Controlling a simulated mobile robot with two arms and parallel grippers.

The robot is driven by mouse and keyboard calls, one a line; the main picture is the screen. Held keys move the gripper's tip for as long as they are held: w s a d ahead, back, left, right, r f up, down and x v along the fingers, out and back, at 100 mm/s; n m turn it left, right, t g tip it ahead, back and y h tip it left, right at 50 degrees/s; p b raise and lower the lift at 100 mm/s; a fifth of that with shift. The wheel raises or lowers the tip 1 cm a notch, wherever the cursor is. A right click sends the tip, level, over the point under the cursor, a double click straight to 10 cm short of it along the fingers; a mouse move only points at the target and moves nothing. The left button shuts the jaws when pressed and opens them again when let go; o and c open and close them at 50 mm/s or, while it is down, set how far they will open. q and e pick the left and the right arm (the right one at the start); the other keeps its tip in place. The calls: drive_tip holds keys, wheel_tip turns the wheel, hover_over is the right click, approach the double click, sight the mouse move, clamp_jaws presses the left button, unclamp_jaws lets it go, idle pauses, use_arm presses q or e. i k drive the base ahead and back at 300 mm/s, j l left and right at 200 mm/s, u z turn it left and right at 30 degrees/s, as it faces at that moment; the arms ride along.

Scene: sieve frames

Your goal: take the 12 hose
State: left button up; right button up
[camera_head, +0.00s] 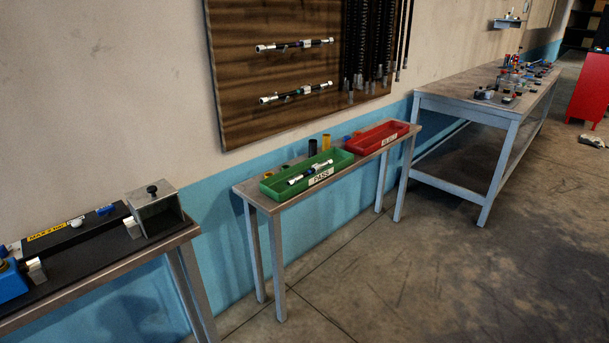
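Two short black hoses with silver end fittings are mounted level on a brown wooden wall board (235,90): an upper hose (312,43) and a lower hose (315,88). Several long black hoses (365,35) hang straight down at the board's right side. Another short hose with silver ends (309,173) lies in the green tray marked PASS (278,190) on a narrow table. No size number can be read on any hose, so I cannot tell which is the 12. Neither of my grippers is in view.
A red tray (365,148) and small yellow and black cylinders (312,147) share the narrow table (272,206). A left bench (90,280) holds a metal box (153,211) and a blue device (10,282). A cluttered bench (470,107) stands right. The front floor is open.

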sight(317, 167)
drive_tip(key=i+l+u, duration=0.15)
drive_tip(key=i, duration=0.25)
drive_tip(key=i+l+u, duration=0.15)
drive_tip(key=i, duration=0.3)
